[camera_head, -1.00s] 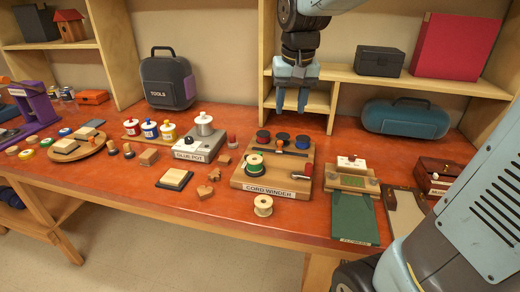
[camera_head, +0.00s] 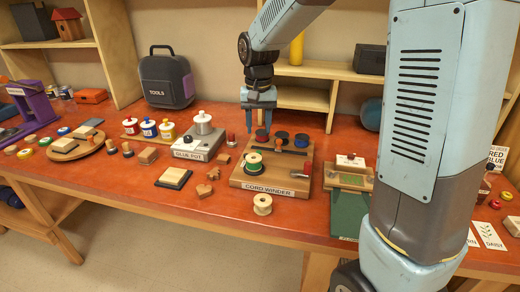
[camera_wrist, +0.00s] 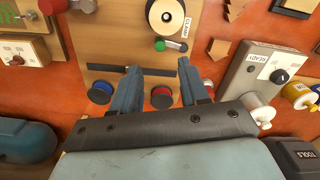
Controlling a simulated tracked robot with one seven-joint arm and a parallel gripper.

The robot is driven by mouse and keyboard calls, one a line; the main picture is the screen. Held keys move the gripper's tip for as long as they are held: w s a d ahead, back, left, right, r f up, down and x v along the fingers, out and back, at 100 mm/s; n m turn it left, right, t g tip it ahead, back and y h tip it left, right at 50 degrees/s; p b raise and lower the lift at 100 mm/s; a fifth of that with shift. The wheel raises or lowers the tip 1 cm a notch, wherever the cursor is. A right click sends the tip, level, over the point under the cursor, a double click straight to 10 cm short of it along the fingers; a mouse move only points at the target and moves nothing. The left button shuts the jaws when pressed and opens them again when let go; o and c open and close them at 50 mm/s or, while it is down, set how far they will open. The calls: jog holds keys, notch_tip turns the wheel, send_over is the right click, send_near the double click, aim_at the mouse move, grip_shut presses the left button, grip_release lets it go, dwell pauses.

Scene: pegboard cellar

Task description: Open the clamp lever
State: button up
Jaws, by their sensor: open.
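The cord winder board (camera_head: 240,180) carries a cream spool (camera_wrist: 164,14), back discs and a thin black bar (camera_head: 294,152). A red-handled grey metal piece (camera_head: 300,173) sits at its front right; it shows cut off in the wrist view (camera_wrist: 54,6). A small green-ended piece (camera_wrist: 160,45) lies beside the spool. My gripper (camera_head: 261,124) is open and empty, pointing down above the board's back left. In the wrist view its fingers (camera_wrist: 158,82) frame a red-topped disc (camera_wrist: 162,97).
The glue pot block (camera_head: 198,148) stands just left of the board. A loose spool (camera_head: 263,204) stands in front of it. The toolbox (camera_head: 167,80) stands behind left; shelves rise behind.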

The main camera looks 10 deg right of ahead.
aim_at(259, 152)
notch_tip(259, 152, down, 9)
jog(key=shift+r, duration=0.15)
jog(key=shift+c, duration=0.3)
